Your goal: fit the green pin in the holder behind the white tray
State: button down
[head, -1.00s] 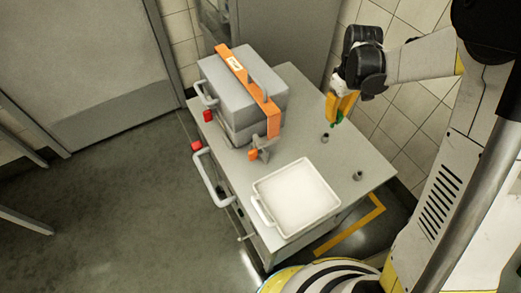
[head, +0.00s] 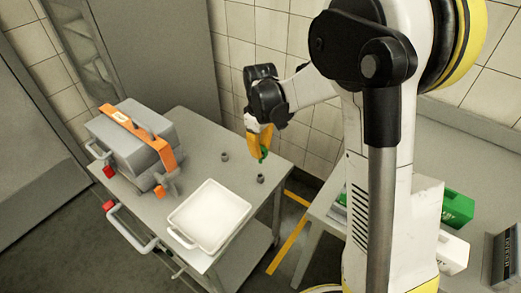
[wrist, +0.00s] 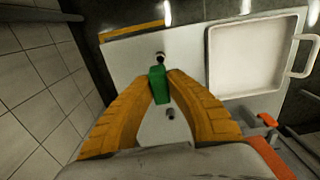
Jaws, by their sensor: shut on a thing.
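My gripper (head: 262,140) is shut on the green pin (head: 263,154) and holds it above the right part of the grey cart top. In the wrist view the pin (wrist: 158,86) sits between the yellow fingertips (wrist: 160,80). Two small dark holders stand on the cart, one farther back (head: 225,156) and one nearer, right of the tray (head: 260,178). The pin hangs apart from and above the nearer holder. In the wrist view one holder (wrist: 160,58) shows just past the pin, the other (wrist: 170,113) between the fingers. The white tray (head: 183,236) lies at the front.
A grey case (head: 125,145) with an orange strap stands on the cart's left part. An orange clamp-like part (head: 166,186) is beside it, near the tray. A side table at right bears a green box (head: 457,208) and a white box (head: 453,254). The cart top around the holders is clear.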

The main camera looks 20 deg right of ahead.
aim_at(260, 162)
jog(key=shift+f+b, duration=2.05)
jog(key=shift+f, duration=0.85)
jog(key=shift+f+b, duration=1.65)
jog(key=shift+f, duration=0.35)
jog(key=c, duration=1.4)
grip_release()
notch_tip(260, 162, up, 12)
jog(key=shift+s+r, duration=0.1)
jog(key=s+r+m+t, duration=0.1)
jog(key=s+m+t, duration=0.1)
jog(key=s, duration=0.4)
jog(key=s+r+m+t, duration=0.2)
jog(key=s, duration=0.5)
jog(key=s+r+m+t, duration=0.1)
jog(key=s+m+t, duration=0.2)
jog(key=s, duration=0.4)
jog(key=shift+r, duration=0.3)
